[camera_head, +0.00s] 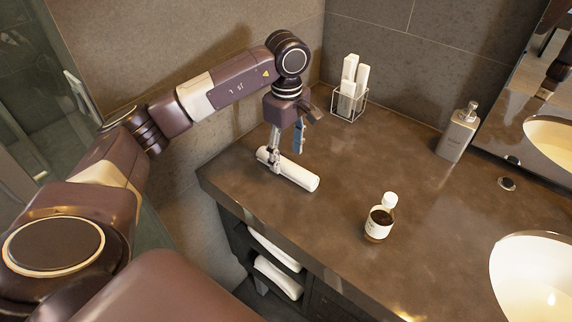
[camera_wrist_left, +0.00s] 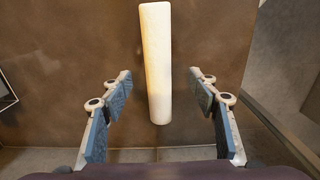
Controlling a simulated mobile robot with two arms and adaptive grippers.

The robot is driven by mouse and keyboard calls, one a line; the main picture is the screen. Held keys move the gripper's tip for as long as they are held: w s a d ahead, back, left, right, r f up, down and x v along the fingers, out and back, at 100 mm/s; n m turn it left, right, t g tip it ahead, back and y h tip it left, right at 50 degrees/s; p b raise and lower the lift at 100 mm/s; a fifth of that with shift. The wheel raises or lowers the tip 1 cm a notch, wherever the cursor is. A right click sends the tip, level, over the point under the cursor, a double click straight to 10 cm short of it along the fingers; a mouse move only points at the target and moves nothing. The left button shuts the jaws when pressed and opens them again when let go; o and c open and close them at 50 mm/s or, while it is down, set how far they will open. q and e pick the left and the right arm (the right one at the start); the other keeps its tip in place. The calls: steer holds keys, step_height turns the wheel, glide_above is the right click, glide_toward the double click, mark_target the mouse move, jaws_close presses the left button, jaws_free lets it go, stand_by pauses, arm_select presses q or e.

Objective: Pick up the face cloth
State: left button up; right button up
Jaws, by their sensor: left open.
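The face cloth (camera_head: 300,178) is a white rolled cylinder lying on the brown vanity counter (camera_head: 340,222) near its left end. It also shows in the left wrist view (camera_wrist_left: 156,60), running up the picture from between the fingers. My left gripper (camera_head: 275,160) points down at the cloth's left part, and its fingers hide a bit of the roll. In the left wrist view the gripper (camera_wrist_left: 160,92) is open, with the near end of the cloth between the fingertips and a gap on each side. I cannot tell the height of the fingertips over the counter. My right gripper is not in view.
A wire holder with white rolls (camera_head: 347,102) stands behind the cloth. A soap dispenser (camera_head: 459,133), a small brown jar (camera_head: 378,225) and a white basin (camera_head: 535,275) are to the right. Folded towels (camera_head: 277,276) lie on a shelf below. The counter between is clear.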

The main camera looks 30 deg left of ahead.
mark_target(287, 162)
arm_select(q)
step_height(287, 162, down, 3)
steer(key=shift+d+f, duration=0.1)
steer(key=shift+f, duration=0.1)
steer(key=c, duration=1.2)
steer(key=shift+o, duration=0.2)
steer(key=shift+r, duration=0.15)
